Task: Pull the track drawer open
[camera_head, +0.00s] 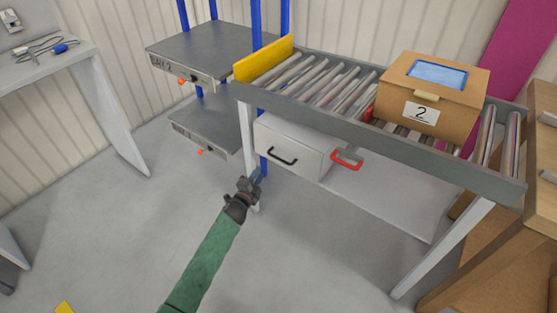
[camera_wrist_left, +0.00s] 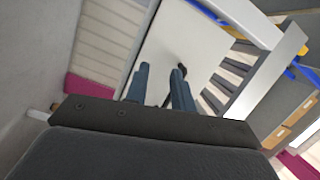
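The track drawer (camera_head: 287,150) is a pale grey box under the roller track, with a black bar handle (camera_head: 281,156) on its front. It looks shut, though I cannot be sure. My left gripper (camera_head: 257,174) is in front of and a little below the handle's left end, apart from it in the head view. In the left wrist view the blue fingers (camera_wrist_left: 160,70) are spread with nothing between them. They point at a white panel (camera_wrist_left: 170,38), and a dark handle (camera_wrist_left: 182,69) shows near the right fingertip. My right gripper is not in view.
The roller track (camera_head: 440,150) above carries a cardboard box (camera_head: 437,88) marked 2 and has a yellow end plate (camera_head: 263,58). A grey shelf rack (camera_head: 207,125) stands left.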

